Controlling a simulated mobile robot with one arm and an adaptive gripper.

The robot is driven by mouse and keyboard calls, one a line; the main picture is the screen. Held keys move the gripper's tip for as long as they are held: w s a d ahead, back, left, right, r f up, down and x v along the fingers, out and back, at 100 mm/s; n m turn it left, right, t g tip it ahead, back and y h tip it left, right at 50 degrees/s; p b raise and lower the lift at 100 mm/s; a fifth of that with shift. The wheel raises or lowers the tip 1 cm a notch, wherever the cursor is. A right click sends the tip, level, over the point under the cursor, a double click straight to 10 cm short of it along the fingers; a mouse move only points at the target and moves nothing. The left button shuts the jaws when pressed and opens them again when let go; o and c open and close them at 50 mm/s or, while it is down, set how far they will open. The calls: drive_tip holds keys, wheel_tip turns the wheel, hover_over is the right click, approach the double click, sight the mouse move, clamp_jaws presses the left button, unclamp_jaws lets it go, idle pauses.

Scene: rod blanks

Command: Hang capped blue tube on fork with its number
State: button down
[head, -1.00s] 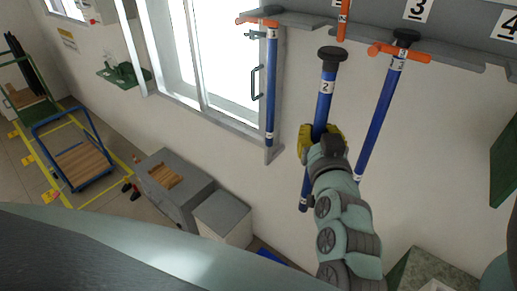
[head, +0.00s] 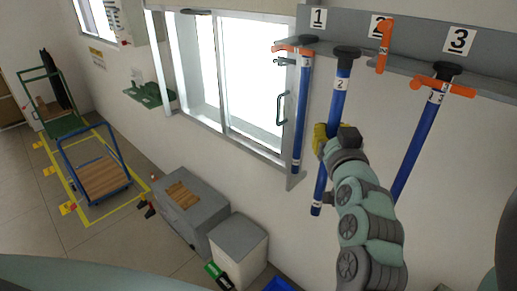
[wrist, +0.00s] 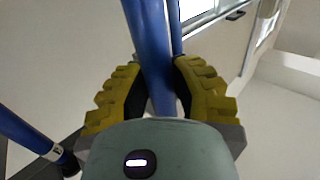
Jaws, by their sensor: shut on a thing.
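My gripper (head: 328,143), with yellow fingers, is shut on a blue tube (head: 335,112) marked 2, below its middle label. The tube has a black cap (head: 346,52) on top and stands slightly tilted, its lower end (head: 316,208) hanging free. In the wrist view the fingers close on both sides of the blue tube (wrist: 150,50). The orange fork (head: 383,47) under the number 2 sign (head: 380,26) is empty. The cap is left of this fork, at about its height in the picture; depth between them is unclear.
Blue tubes hang on the number 1 fork (head: 292,49) and number 3 fork (head: 446,87), left and right of the held tube. The grey rail (head: 410,65) runs above. A window (head: 240,80), a grey cabinet (head: 190,212) and a blue cart (head: 95,170) are left.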

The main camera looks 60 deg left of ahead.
drive_tip(key=w+a+f+b, duration=0.1)
drive_tip(key=w+a+b, duration=0.1)
drive_tip(key=w+b, duration=0.4)
drive_tip(key=shift+w+a, duration=0.35)
drive_tip(key=shift+w, duration=2.25)
drive_tip(key=shift+b, duration=0.3)
drive_tip(key=c, duration=0.8)
unclamp_jaws()
